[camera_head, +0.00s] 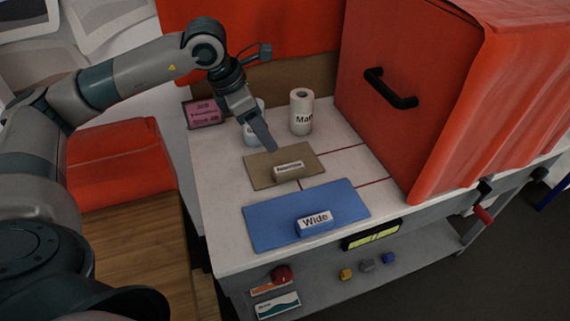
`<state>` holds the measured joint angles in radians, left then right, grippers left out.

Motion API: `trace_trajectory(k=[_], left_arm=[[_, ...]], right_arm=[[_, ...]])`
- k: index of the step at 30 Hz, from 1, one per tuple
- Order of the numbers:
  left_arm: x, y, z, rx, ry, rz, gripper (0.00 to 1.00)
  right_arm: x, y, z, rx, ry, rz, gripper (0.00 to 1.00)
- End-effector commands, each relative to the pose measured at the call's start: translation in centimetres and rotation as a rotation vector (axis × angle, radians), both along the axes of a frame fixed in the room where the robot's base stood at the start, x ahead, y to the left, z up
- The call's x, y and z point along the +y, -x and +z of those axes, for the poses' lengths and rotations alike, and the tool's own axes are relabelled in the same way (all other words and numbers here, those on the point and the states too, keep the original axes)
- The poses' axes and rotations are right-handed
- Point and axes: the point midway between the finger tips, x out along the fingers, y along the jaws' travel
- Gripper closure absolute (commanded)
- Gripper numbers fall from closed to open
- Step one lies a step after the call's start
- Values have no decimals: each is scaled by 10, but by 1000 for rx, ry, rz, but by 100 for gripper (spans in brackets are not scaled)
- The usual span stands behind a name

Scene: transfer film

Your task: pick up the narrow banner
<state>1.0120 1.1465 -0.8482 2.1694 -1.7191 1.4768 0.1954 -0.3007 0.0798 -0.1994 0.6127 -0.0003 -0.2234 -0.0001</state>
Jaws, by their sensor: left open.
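A tan rectangular mat (258,173) lies on the white worktop with a small tan block (288,170) on it. The block's label is too small to read surely, so I cannot confirm it says narrow. In front lies a wider blue mat (268,228) with a blue block (316,222) labelled "Wide". My left gripper (266,144) reaches in from the upper left, pointing down above or just behind the tan mat's back edge. It is open, with nothing seen in it; its fingers overlap in this view. My right gripper is out of view.
A white roll (302,112) marked "Mat…" stands behind the mats. Another white roll (250,134) is partly hidden by my left gripper. A pink sign (205,113) stands at the back left. A large red box (395,125) with a black handle bounds the right side.

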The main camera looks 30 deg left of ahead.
Motion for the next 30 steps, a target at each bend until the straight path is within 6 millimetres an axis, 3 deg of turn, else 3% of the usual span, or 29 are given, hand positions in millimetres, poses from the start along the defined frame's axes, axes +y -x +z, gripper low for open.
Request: trace_trajectory(k=[15,30], left_arm=[[-21,-23,-74,1,-1,0,53],[-23,-25,-81,-1,-1,0,53]], right_arm=[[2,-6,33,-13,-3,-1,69],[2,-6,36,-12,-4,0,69]])
